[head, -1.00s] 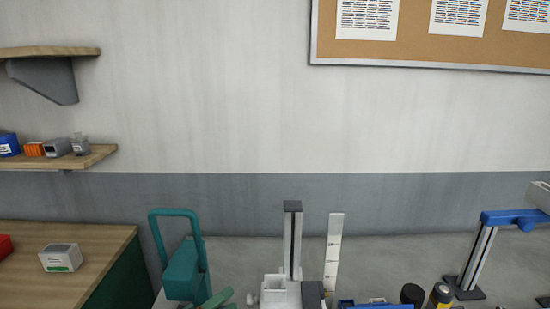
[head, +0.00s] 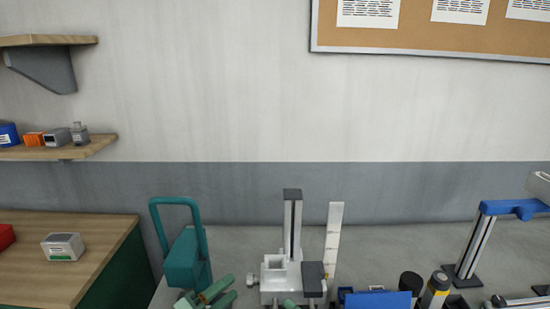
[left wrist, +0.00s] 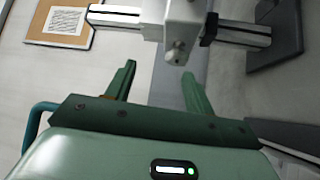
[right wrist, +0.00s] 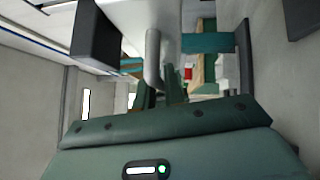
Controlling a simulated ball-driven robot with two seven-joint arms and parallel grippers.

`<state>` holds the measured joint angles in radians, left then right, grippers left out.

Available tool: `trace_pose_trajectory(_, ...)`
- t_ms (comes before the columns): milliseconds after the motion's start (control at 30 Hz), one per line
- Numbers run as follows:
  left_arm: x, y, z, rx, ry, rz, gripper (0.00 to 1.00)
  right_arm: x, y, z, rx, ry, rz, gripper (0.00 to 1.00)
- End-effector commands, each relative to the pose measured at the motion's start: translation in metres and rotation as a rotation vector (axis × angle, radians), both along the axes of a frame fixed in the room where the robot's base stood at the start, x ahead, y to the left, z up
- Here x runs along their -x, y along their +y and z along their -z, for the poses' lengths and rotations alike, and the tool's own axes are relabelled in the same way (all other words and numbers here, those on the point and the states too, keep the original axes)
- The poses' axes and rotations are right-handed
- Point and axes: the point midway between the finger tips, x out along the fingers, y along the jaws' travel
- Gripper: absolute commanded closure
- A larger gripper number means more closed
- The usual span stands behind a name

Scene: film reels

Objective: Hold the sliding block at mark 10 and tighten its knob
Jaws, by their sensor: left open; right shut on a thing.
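The white sliding block (head: 275,292) sits on an upright grey rail (head: 292,228), with a pale marked scale strip (head: 333,240) to its right. The marks are too small to read. Its small knob (head: 251,280) sticks out on the left and also shows in the left wrist view (left wrist: 176,52). My left gripper (head: 233,286) is open and empty, just left of the knob and apart from it. My right gripper (right wrist: 160,88) is shut on the block's grey curved handle (right wrist: 153,55); in the head view it is mostly hidden at the lower edge.
A teal case (head: 184,260) with a tall handle stands left of my left gripper. A blue box (head: 378,299), a dark cylinder (head: 411,284) and a yellow-banded cylinder (head: 437,288) stand right of the block. A blue-topped stand (head: 478,245) is further right.

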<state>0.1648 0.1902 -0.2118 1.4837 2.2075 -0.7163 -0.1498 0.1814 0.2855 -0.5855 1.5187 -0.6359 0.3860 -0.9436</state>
Motion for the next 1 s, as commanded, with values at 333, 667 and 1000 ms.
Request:
trace_pose_trajectory(333, 0.000, 0.000, 0.000, 0.000, 0.000, 0.000, 0.47, -0.001, -0.001, -0.015, -0.002, -0.004, 0.001, 1.00)
trace_pose_trajectory(667, 0.000, 0.000, 0.000, 0.000, 0.000, 0.000, 0.47, -0.001, 0.000, -0.026, -0.002, -0.004, 0.001, 1.00)
trace_pose_trajectory(1000, -0.008, -0.008, -0.002, 0.002, -0.001, -0.001, 0.47, -0.001, 0.000, -0.027, -0.002, -0.002, 0.002, 1.00)
